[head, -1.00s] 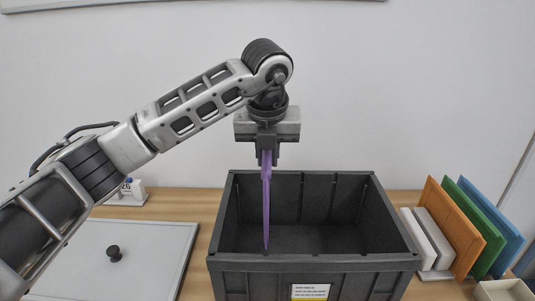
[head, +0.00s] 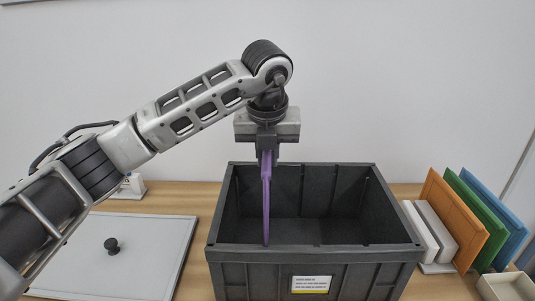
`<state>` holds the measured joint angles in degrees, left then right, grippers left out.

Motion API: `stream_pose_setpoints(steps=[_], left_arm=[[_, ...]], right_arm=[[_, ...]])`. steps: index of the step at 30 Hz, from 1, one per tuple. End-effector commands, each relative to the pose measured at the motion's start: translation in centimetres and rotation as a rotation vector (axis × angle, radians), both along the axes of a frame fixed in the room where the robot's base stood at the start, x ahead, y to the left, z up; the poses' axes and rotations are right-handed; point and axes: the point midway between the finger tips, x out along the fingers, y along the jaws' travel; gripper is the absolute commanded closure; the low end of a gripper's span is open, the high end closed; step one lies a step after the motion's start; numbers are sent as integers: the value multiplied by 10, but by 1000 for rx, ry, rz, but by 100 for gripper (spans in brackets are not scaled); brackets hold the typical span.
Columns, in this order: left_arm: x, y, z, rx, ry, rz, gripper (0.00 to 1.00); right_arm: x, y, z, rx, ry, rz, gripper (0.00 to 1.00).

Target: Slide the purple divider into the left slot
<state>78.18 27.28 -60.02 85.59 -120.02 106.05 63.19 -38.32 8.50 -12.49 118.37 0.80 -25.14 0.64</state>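The thin purple divider (head: 266,205) hangs upright and nearly edge-on from my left gripper (head: 267,154), which is shut on its top edge. The divider's upper part stands above the dark grey crate (head: 315,256). Vertical ribs show on the crate's inner back wall. I cannot tell whether the divider's edges are in a slot. My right gripper is out of view.
A grey lid (head: 130,255) with a black knob lies left of the crate. To the right stand orange (head: 452,215), green (head: 486,225) and blue (head: 505,225) panels, with white and grey blocks (head: 428,232) beside them. A cream tray (head: 507,288) sits at the lower right.

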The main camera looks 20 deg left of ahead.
Motion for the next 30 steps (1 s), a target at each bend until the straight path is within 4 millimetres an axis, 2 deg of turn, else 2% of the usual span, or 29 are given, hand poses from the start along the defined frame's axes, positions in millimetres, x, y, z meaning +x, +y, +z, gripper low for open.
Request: stream_pose_setpoints(steps=[18,30], left_arm=[[0,0,0,0,-1,0,100],[0,0,-18,0,0,0,100]], right_arm=[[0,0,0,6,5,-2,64],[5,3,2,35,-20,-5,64]])
